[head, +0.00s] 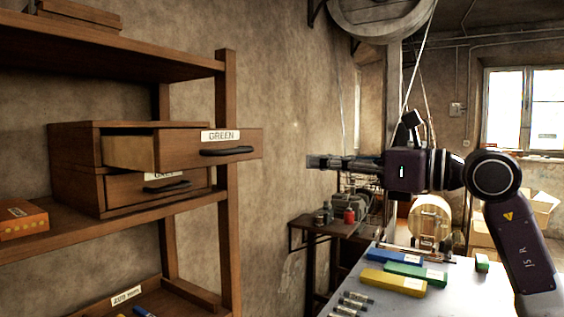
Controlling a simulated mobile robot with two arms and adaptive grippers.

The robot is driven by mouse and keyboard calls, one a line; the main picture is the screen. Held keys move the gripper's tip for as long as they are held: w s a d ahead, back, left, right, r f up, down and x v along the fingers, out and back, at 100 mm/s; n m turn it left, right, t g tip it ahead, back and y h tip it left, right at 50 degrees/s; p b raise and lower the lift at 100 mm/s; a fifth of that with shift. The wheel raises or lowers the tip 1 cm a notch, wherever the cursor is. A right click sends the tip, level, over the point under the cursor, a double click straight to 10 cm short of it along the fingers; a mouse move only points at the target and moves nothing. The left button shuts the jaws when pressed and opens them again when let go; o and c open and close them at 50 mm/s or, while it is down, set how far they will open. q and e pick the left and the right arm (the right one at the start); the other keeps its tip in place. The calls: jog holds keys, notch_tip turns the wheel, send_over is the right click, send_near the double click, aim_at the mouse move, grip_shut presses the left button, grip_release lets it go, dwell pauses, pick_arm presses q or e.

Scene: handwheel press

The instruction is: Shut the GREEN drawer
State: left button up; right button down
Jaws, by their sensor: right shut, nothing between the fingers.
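The GREEN drawer (182,148) is the upper drawer of a small wooden cabinet (78,160) on the shelf at left. It is pulled well out, showing its pale inner side. Its front carries a white GREEN label and a black handle (227,152). A lower drawer (150,188) with a similar handle sits beneath it, its label partly hidden by the open drawer. My right gripper (312,161) is shut and empty, pointing left, to the right of the drawer front and apart from it in the picture. My left gripper is not in view.
The wooden shelf unit (228,190) has an upright beside the drawer. An orange box (22,219) lies on the same shelf. A workbench (470,290) at lower right holds blue, green and yellow boxes (393,282). A small side table (325,226) stands behind.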

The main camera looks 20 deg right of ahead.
aim_at(248, 157)
jog(key=p+x, duration=0.5)
jog(key=x, duration=0.7)
jog(key=shift+w+a+r, duration=0.1)
jog(key=shift+w+a, duration=0.1)
jog(key=shift+w+a+p, duration=0.3)
jog(key=shift+w+a, duration=0.05)
jog(key=shift+w, duration=0.1)
